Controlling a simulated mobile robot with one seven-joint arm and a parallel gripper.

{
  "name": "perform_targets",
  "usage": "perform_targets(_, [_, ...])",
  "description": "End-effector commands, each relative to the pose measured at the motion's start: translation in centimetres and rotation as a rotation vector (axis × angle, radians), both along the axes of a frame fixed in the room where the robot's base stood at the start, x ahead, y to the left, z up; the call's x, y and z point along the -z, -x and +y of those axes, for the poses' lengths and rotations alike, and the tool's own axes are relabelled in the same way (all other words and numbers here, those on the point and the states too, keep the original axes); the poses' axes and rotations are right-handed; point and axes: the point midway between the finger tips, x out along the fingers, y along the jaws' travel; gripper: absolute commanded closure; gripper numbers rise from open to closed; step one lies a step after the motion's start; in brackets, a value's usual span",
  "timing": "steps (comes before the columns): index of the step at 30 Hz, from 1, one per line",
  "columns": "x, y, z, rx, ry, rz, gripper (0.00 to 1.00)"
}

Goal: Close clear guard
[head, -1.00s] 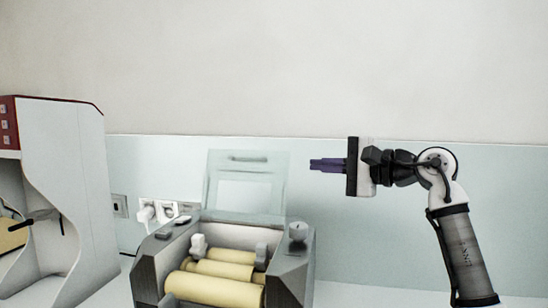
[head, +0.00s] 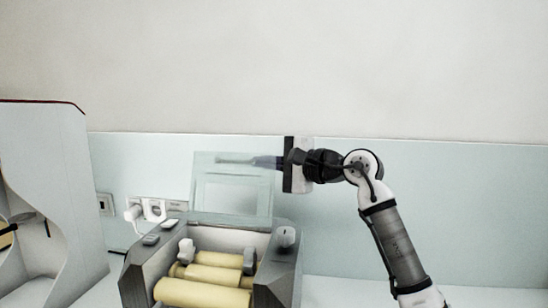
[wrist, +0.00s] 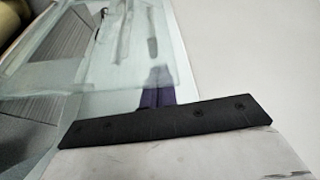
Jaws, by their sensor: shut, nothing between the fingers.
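The clear guard (head: 232,192) stands open and upright at the back of the grey mill, above its cream rollers (head: 205,278). It has a bar-shaped handle (head: 236,159) along its top edge. My gripper (head: 266,162) is shut and empty, pointing left at the guard's upper right corner. The purple fingers look pale at their tips, as if seen through the clear panel, so they seem to be behind it. In the wrist view the fingers (wrist: 158,92) reach past the guard's edge (wrist: 140,78). I cannot tell if they touch it.
The mill's housing (head: 283,262) has a knob (head: 285,237) at its right. A white machine (head: 45,190) stands at the left. Wall sockets (head: 152,209) with a plug are behind the mill. The counter to the right is clear.

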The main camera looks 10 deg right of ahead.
Motion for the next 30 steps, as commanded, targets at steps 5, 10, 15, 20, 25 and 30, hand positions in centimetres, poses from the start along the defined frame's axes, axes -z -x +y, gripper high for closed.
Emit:
perform_targets(5, [-0.1, 0.8, 0.3, 0.0, 0.001, 0.001, 1.0])
perform_targets(10, [-0.1, 0.9, 0.3, 0.0, 0.0, 0.001, 1.0])
perform_targets(15, [-0.1, 0.9, 0.3, 0.0, 0.001, 0.001, 1.0])
perform_targets(20, [-0.1, 1.1, 0.4, 0.0, 0.006, -0.016, 1.0])
perform_targets(25, [-0.4, 1.5, 0.5, -0.001, 0.017, -0.051, 1.0])
perform_targets(30, [-0.6, 1.8, 0.6, -0.001, 0.025, -0.073, 1.0])
